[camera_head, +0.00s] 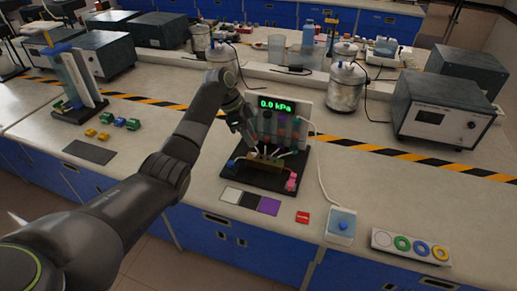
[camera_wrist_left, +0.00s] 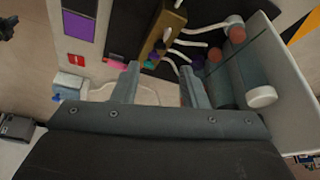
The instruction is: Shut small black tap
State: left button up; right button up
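A brass manifold (camera_head: 264,161) with white hoses stands on a black base below a panel reading 0.0 kPa (camera_head: 276,106). A pink tap (camera_head: 291,182) is at its right end and a blue tap (camera_head: 231,163) at its left. The brass bar also shows in the left wrist view (camera_wrist_left: 165,27), with small dark and coloured parts (camera_wrist_left: 153,57) at its near end. My right gripper is out of view.
White, black and purple squares (camera_head: 268,206) and a red card (camera_head: 302,217) lie in front. A blue-topped box (camera_head: 341,224) with a cable and a strip of coloured rings (camera_head: 410,246) are at right. A grey instrument (camera_head: 440,110) stands behind.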

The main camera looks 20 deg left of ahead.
aim_at(261, 154)
pick_arm(q)
jog(key=x, duration=0.7)
jog(key=shift+d+f, duration=0.1)
jog(key=shift+f, duration=0.3)
jog(key=shift+c, duration=0.2)
